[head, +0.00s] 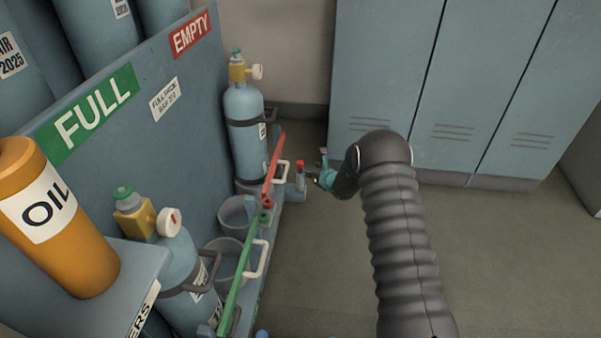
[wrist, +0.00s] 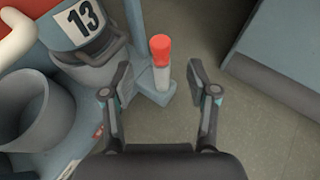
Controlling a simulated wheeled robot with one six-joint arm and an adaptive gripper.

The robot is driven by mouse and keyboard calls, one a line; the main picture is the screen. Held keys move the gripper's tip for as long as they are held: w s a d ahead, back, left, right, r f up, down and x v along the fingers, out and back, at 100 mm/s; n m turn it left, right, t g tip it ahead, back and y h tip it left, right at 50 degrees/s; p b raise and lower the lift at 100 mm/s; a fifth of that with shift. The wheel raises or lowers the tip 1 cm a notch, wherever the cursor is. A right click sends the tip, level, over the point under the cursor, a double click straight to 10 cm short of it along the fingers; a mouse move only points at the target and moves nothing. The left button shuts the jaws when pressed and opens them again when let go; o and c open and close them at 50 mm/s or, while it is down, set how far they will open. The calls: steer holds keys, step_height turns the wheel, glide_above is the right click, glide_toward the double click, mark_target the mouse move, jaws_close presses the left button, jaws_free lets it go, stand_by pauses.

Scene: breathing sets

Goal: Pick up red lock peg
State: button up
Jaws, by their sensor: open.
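The red lock peg (wrist: 160,49) has a red cap on a pale cylindrical shaft. It stands upright in a blue-grey bracket (wrist: 158,93) at the rack's side. In the head view the red peg (head: 300,167) shows just left of my gripper (head: 322,173). In the wrist view my gripper (wrist: 158,82) is open, with one finger on each side of the peg's shaft in the picture. The fingers look apart from the peg. How far the peg lies beyond the fingertips is hard to tell.
A gas cylinder (head: 243,125) stands in the rack behind a red bar (head: 274,170). A green bar (head: 243,275) is nearer. An empty grey cup (wrist: 37,112) is left of the peg. Blue lockers (head: 385,75) stand beyond; floor (head: 310,260) is clear.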

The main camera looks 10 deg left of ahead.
mark_target(302, 165)
steer(key=x, duration=0.5)
steer(key=shift+f+b+x, duration=0.2)
steer(key=shift+b+x, duration=0.05)
steer(key=shift+x, duration=0.7)
steer(key=shift+f+b+x, duration=0.2)
steer(key=shift+x, duration=0.7)
steer(key=shift+w+a+f, duration=0.2)
steer(key=shift+w+a, duration=0.15)
steer(key=shift+w, duration=0.1)
steer(key=shift+c, duration=0.3)
jaws_close()
